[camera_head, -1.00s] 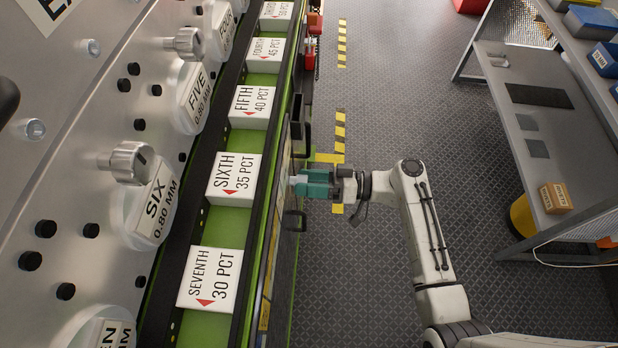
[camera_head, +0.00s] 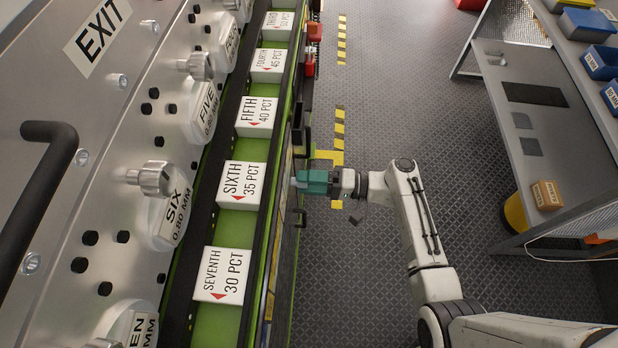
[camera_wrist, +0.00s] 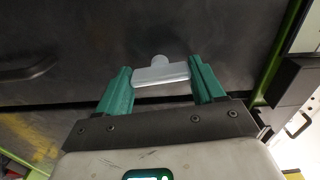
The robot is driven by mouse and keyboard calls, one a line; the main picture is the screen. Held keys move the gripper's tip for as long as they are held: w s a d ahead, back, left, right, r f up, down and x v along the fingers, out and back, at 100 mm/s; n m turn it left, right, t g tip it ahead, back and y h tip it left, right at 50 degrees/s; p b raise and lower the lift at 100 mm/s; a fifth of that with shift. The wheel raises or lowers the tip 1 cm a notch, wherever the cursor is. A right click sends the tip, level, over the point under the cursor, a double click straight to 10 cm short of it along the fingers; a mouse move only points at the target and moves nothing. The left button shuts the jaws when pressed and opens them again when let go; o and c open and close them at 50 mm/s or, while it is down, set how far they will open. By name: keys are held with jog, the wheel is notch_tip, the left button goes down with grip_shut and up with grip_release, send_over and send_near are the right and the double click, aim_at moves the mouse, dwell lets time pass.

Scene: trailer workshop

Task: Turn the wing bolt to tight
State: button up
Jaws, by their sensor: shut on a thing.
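The wing bolt (camera_wrist: 161,73) is a light grey metal piece with a flat wide wing and a short rounded stem above it, in front of a dark panel in the wrist view. My gripper (camera_wrist: 161,82) has green fingers on both sides of the wing, shut on it. In the head view, my gripper (camera_head: 304,182) reaches left to the side of the green-edged machine. The bolt can hardly be made out there, and how far it is turned cannot be told.
The machine's top holds white labelled blocks (camera_head: 241,185) and silver knobs (camera_head: 155,178). A black handle (camera_head: 40,185) is at the left. A grey bench (camera_head: 520,120) with blue bins stands at the right.

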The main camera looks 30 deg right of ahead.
jog(key=shift+m, duration=0.6)
jog(key=o, duration=1)
jog(key=shift+o, duration=0.2)
jog(key=shift+d, duration=0.1)
jog(key=v, duration=1)
jog(key=shift+s+d+b, duration=0.2)
jog(key=shift+d+b, duration=0.05)
jog(key=shift+b, duration=0.15)
